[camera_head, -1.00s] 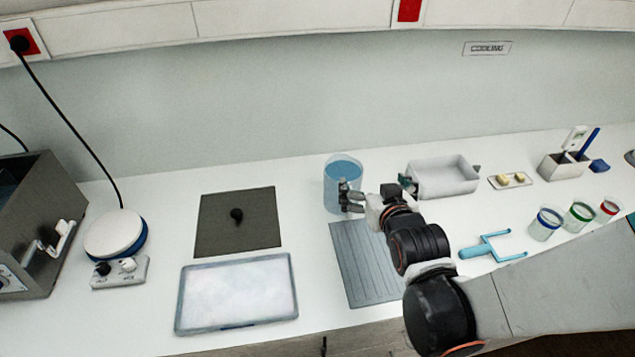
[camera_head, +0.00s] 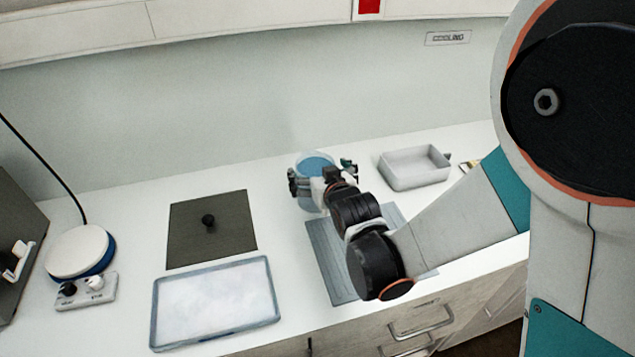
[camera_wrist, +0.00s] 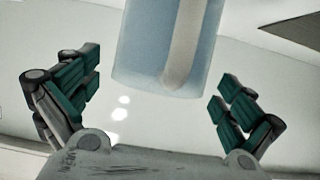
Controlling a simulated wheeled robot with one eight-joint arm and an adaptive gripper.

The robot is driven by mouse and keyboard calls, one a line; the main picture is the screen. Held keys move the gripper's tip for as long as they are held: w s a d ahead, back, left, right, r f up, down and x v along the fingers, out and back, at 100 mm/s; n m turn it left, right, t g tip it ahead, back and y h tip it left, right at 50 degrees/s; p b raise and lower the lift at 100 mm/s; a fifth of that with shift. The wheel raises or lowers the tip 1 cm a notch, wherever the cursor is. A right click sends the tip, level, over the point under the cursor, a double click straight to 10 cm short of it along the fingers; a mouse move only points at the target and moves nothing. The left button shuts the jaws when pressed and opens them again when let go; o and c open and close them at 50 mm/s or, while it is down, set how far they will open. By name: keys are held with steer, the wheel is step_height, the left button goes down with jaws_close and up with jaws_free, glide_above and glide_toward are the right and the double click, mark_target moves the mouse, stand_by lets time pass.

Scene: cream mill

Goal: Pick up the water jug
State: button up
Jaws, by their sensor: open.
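The water jug (camera_head: 315,163) is a clear vessel with blue water, standing upright at the back of the white counter in the head view. My gripper (camera_head: 322,182) is in front of it and hides much of its lower part. In the wrist view the jug (camera_wrist: 150,45) shows large, with a pale vertical strip along its side that may be its handle. My gripper (camera_wrist: 158,98) is open, with its green-padded fingers spread on either side of the jug. A gap shows between each finger and the jug in that view.
A grey grooved mat (camera_head: 325,256) lies under my arm. A white tray (camera_head: 415,168) stands close to the right of the jug. A dark square plate with a black knob (camera_head: 182,242) and a framed pale panel (camera_head: 215,304) lie left. The white wall is behind.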

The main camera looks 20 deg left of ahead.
steer(key=x, duration=0.3)
steer(key=shift+f, duration=0.1)
steer(key=shift+s, duration=0.1)
steer(key=c, duration=1.8)
steer(key=shift+c, duration=0.6)
steer(key=shift+r, duration=0.25)
